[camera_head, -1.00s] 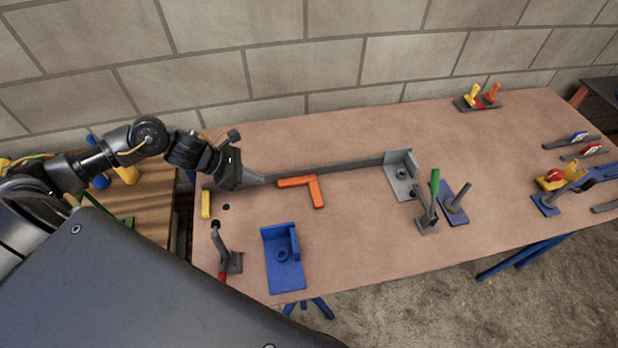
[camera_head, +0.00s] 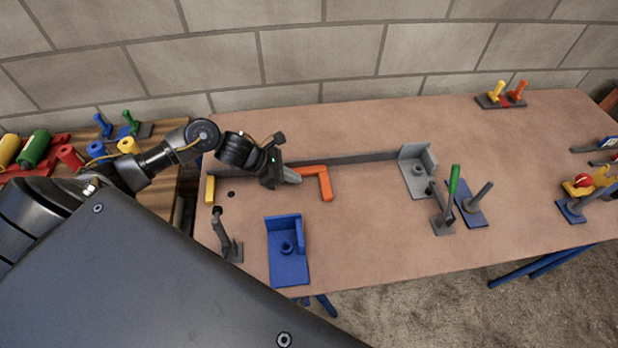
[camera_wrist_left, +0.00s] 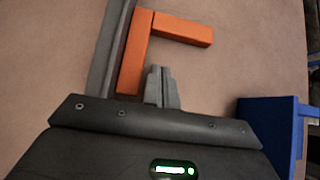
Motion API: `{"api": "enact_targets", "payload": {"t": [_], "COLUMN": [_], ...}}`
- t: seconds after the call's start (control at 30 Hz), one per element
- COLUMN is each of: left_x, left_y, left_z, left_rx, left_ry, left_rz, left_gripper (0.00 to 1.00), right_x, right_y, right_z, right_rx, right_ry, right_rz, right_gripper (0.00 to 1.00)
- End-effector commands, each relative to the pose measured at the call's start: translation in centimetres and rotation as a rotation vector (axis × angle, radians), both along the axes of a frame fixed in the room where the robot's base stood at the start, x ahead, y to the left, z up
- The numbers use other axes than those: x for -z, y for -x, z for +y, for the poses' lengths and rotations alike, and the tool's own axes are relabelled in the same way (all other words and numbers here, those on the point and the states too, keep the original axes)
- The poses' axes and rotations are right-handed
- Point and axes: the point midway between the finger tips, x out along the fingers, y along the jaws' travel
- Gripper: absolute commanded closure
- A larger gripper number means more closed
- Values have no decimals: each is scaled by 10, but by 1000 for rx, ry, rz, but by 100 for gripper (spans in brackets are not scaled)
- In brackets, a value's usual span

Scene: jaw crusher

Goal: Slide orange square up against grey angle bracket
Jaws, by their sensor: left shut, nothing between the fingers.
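The orange square (camera_head: 324,182) is an L-shaped piece lying on the table. Its long arm lies along the dark grey bar and its short arm points toward the table's front. The grey angle bracket (camera_head: 418,178) stands to its right, at the bar's right end, with a clear gap between them. My left gripper (camera_head: 295,177) is shut and empty, low at the left end of the orange square. In the left wrist view the shut fingertips (camera_wrist_left: 158,78) are beside the orange square (camera_wrist_left: 137,50), in its inner corner side; contact cannot be told. My right gripper is not in view.
The dark grey bar (camera_head: 358,160) runs behind the orange square to the bracket. A blue angle bracket (camera_head: 288,262) stands in front. A yellow block (camera_head: 210,190) lies at the left edge.

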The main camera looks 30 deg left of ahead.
Motion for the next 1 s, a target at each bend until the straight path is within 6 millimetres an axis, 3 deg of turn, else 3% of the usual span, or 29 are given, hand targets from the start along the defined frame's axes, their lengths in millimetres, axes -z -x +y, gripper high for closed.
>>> {"api": "enact_targets", "payload": {"t": [0.03, 0.1, 0.3, 0.77, 1.0], "left_x": [9, 2, 4, 6, 11], "left_y": [-4, -12, -24, -28, -44], "left_z": [-7, -16, -32, -37, -58], "left_rx": [0, 0, 0, 1, 4], "left_ry": [4, 4, 2, -1, 1], "left_rz": [0, -1, 1, 0, -5], "left_gripper": [100, 100, 100, 100, 100], "right_x": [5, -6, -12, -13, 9], "right_y": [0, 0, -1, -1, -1], "right_z": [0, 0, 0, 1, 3], "right_rx": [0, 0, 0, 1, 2], "right_ry": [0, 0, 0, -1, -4], "right_rz": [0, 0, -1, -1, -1], "right_gripper": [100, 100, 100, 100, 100]}}
